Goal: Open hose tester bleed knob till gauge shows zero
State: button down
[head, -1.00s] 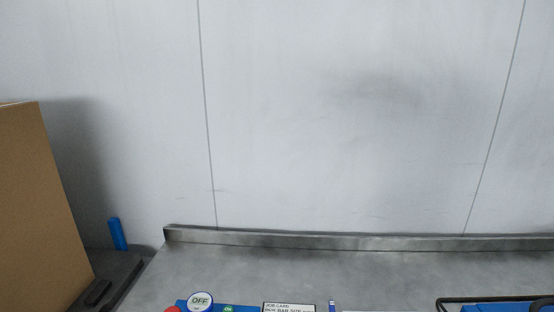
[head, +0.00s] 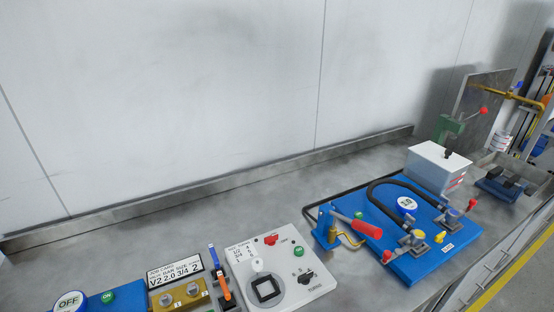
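The hose tester is most likely the blue base plate (head: 425,262) on the bench at the right, with a black hose (head: 385,183) looped over it. A round blue-rimmed gauge (head: 406,204) stands inside the loop; its digits are too small to read surely, but do not look like a plain zero. A lever with a red grip (head: 367,229) lies at the plate's left. Small yellow (head: 419,235) and red (head: 387,256) knobs sit along the front; which one is the bleed knob I cannot tell. My gripper is not in view.
A white panel (head: 308,279) with a red knob and green button stands left of the tester. A job card (head: 175,270) and an OFF display (head: 69,301) are further left. Bench behind is clear.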

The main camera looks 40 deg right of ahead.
aim_at(438, 238)
jog(key=z, duration=1.35)
